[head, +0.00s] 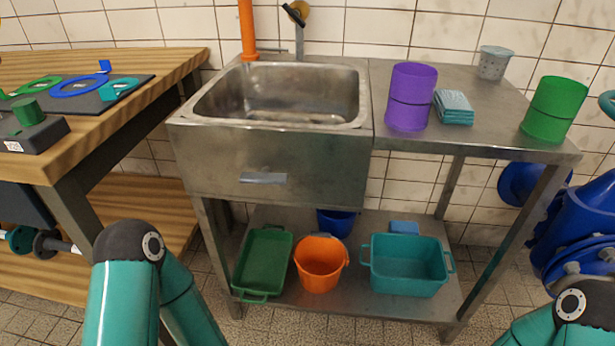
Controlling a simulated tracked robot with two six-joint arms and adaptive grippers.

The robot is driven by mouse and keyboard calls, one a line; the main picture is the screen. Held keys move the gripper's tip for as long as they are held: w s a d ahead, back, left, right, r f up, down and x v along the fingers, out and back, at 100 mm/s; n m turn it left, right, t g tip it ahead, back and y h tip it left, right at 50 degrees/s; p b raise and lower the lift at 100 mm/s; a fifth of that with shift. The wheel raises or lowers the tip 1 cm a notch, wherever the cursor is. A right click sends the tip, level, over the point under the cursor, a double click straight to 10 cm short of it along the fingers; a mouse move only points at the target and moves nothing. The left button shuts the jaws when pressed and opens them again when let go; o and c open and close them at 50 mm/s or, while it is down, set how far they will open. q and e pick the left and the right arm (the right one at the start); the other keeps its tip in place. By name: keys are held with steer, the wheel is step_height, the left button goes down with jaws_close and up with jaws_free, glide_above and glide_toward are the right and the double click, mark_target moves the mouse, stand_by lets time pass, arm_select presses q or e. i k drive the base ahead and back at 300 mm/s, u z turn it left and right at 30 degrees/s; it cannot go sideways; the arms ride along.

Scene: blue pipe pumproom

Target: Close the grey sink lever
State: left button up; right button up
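The steel sink (280,95) stands in the middle, its basin empty. A thin grey tap pipe (299,42) rises behind it. At its top is a brass-coloured fitting with a small dark lever (293,15), slanted and close to the top edge of the view. A flat grey handle-like piece (263,178) lies level on the sink's front panel. I cannot tell which of these is the grey sink lever. Both of my teal arms show at the bottom, left and right, apart from the sink. Neither gripper can be made out.
A purple container (411,97), blue cloths (454,107), a grey cup (494,62) and a green container (553,109) stand on the right counter. An orange pipe (247,30) rises behind the sink. A green tray (263,262), orange bucket (320,264) and teal crate (408,272) fill the lower shelf.

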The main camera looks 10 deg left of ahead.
mark_target(266, 177)
steer(key=u, duration=1.25)
steer(key=i, duration=0.1)
steer(key=z, duration=2.5)
steer(key=k, duration=1.65)
steer(key=u, duration=0.25)
steer(key=i, duration=1.05)
